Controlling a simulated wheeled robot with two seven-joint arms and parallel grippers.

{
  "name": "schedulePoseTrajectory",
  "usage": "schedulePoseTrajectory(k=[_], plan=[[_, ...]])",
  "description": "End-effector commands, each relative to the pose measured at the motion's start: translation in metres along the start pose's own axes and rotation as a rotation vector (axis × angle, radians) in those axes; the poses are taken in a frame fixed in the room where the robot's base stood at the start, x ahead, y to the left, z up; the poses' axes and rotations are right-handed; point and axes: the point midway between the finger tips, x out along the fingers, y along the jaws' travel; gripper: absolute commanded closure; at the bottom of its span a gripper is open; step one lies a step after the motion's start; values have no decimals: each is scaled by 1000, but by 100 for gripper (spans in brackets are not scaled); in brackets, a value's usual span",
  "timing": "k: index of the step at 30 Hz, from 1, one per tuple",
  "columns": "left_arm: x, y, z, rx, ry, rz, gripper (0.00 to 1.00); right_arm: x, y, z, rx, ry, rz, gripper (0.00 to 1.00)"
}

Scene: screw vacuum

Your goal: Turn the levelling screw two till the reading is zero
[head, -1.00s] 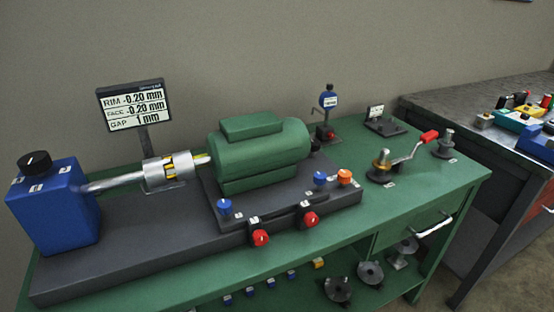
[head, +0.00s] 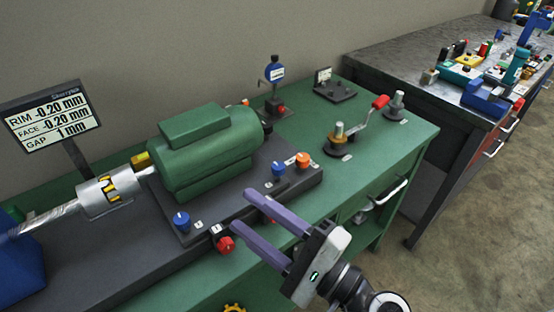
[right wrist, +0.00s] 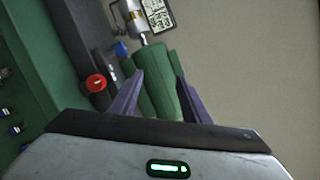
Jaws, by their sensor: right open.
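The display (head: 47,117) reads RIM -0.20 mm, FACE -0.20 mm, GAP 1 mm. The green motor (head: 202,150) sits on a dark base. A blue knob (head: 181,221) is at its front left, another blue knob (head: 279,169) and an orange knob (head: 303,160) at its right. A red knob (head: 225,245) sticks out at the front edge. The small number tags are too small to read surely. My right gripper (head: 241,207) is open and empty, its purple fingers over the front of the base. In the right wrist view a red knob (right wrist: 96,83) is left of the fingers. My left gripper is not in view.
A crank with a red handle (head: 380,101) and a dial indicator (head: 274,72) stand on the green bench (head: 390,150). A grey bench (head: 400,65) with tools is at the right. The floor between is clear.

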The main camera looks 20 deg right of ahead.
Motion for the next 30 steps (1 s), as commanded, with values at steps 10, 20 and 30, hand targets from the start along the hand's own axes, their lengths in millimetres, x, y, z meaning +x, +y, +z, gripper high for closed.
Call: schedulePoseTrajectory(k=[10, 20, 30], plan=[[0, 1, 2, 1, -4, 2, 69, -16, -18, -110, 927, 319, -377, 57], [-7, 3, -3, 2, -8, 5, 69, 11, -21, -136, 1004, 354, -409, 57], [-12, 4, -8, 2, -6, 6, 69, 60, -28, -162, 1002, 354, -407, 57]])
